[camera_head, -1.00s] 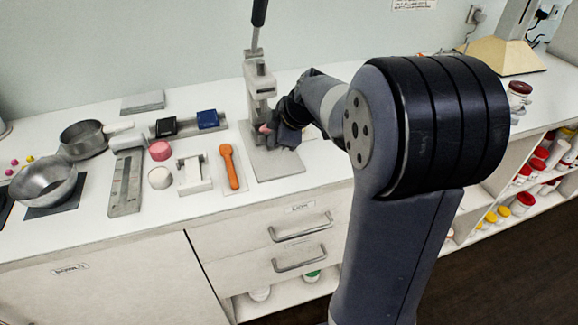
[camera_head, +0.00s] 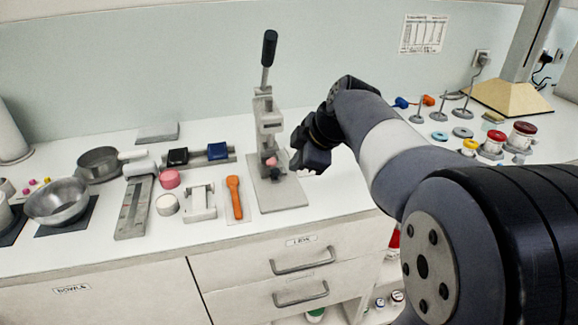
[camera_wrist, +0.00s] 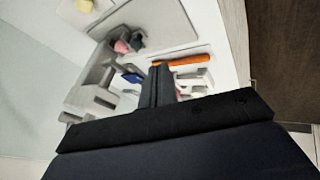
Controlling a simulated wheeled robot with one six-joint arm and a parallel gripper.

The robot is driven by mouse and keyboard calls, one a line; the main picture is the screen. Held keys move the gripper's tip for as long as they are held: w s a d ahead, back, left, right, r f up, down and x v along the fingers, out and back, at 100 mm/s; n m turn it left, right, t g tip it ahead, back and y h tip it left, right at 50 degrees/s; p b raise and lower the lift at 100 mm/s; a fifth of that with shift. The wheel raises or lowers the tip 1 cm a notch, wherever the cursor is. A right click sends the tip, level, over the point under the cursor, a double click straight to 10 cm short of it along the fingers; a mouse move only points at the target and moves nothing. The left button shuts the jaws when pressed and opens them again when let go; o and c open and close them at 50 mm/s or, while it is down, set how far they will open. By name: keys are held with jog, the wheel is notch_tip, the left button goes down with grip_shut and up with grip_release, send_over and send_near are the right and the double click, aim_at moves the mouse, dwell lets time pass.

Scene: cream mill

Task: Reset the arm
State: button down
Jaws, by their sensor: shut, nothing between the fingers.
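My arm reaches over the counter from the right in the head view. My gripper (camera_head: 296,160) is beside the grey lever press (camera_head: 268,125), to the right of its column and above the counter. In the wrist view my gripper (camera_wrist: 157,72) shows its dark fingers together, with nothing held. A small pink piece (camera_head: 271,161) sits at the press, apart from the fingers; it also shows in the wrist view (camera_wrist: 121,46). The press lever points up with a black handle (camera_head: 269,48).
An orange spoon-like tool (camera_head: 235,197), a white stand (camera_head: 199,203), pink (camera_head: 169,178) and cream (camera_head: 167,204) round pieces and a metal bowl (camera_head: 58,202) stand left of the press. Jars (camera_head: 492,144) and small rods stand at the right. Drawers (camera_head: 302,262) are below.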

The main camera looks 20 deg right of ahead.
jog(key=shift+s+r, duration=0.15)
jog(key=shift+r, duration=0.05)
